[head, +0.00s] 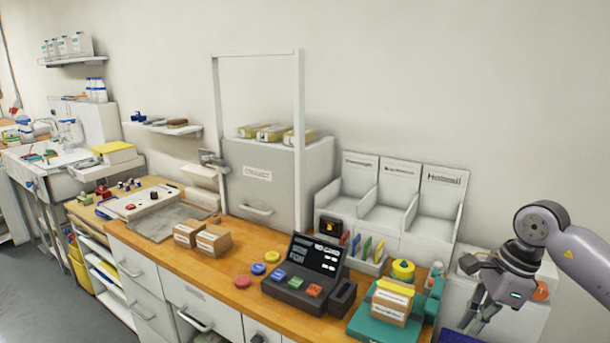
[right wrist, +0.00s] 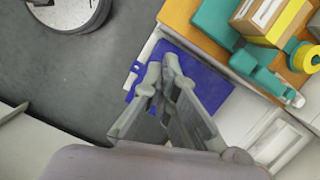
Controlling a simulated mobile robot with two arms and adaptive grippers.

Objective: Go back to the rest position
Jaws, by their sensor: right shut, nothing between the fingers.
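My right gripper (head: 474,332) hangs at the right edge of the head view, its fingers pointing down, off the right end of the wooden counter. In the right wrist view, its fingers (right wrist: 162,72) are together with nothing between them. Behind the fingertips lies a blue flat thing (right wrist: 205,85), apparently lower down. My left gripper is not in view.
The wooden counter (head: 262,240) holds a dark terminal with coloured buttons (head: 305,275), small cardboard boxes (head: 202,236), and a teal device with a box (head: 392,300). White labelled bins (head: 410,220) stand behind.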

